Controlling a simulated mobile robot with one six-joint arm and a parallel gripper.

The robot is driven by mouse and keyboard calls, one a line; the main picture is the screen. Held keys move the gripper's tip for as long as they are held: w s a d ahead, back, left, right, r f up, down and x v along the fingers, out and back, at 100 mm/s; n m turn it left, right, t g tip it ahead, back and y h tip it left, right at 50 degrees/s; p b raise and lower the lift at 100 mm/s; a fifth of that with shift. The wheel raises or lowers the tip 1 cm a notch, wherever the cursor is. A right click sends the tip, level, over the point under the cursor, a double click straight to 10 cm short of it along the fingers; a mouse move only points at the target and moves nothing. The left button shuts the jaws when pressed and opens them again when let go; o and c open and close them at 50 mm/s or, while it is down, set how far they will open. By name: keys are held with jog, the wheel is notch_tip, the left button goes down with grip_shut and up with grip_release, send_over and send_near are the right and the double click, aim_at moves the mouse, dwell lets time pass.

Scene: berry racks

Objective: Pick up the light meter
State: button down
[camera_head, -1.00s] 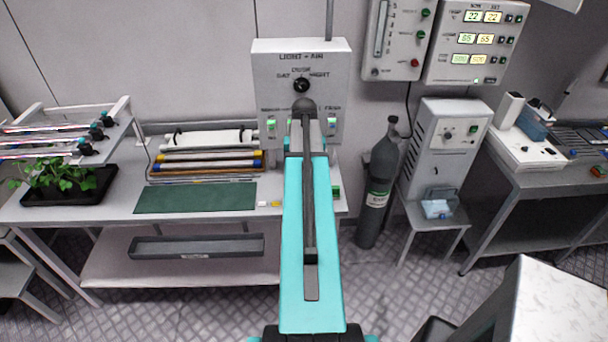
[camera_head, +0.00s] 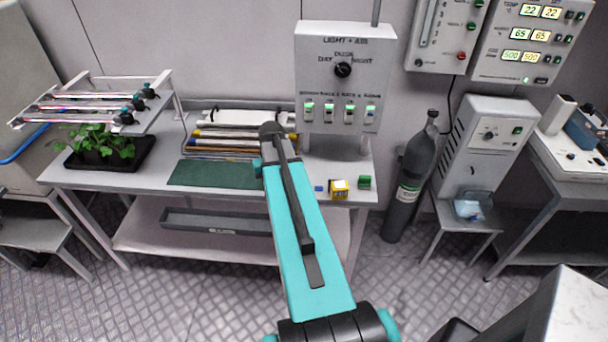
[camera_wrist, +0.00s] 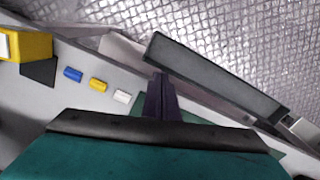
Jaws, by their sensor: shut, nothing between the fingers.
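A small yellow box with a pale face (camera_head: 339,189), which looks like the light meter, stands on the bench just right of my arm. In the wrist view a yellow box (camera_wrist: 36,44) is cut off at the upper left corner, with a dark shadow beside it. My gripper (camera_wrist: 161,78) shows in the wrist view as narrow dark fingers, shut and empty. The yellow box is well to the left of the fingers there, apart from them. In the head view my arm hides the gripper.
Small blue (camera_wrist: 73,74), yellow (camera_wrist: 99,85) and white (camera_wrist: 123,96) pieces lie between box and fingers. A green block (camera_head: 365,182) sits right of the box. A green mat (camera_head: 212,174) lies left of my arm; a switch panel (camera_head: 341,75) stands behind. A grey tray (camera_head: 215,221) is below.

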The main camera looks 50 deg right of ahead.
jog(key=s+a+f+n+g+b, duration=0.1)
jog(key=s+a+f+n+b, duration=0.1)
jog(key=a+f, duration=0.9)
jog(key=s+a+f+n+g+b, duration=0.1)
jog(key=s+a+f+n+b, duration=0.15)
jog(key=a+f, duration=0.8)
jog(key=s+a+f+n+g+b, duration=0.1)
jog(key=s+a+f+b, duration=0.2)
jog(key=s+a+f, duration=0.4)
jog(key=s+a+f+n+g+b, duration=0.1)
jog(key=s+a+f+g+b, duration=0.1)
jog(key=s+a+f, duration=0.5)
jog(key=shift+s+f+n+g+b, duration=0.4)
jog(key=shift+s+f, duration=1.15)
jog(key=shift+s, duration=0.6)
jog(key=c, duration=2.5)
grip_release()
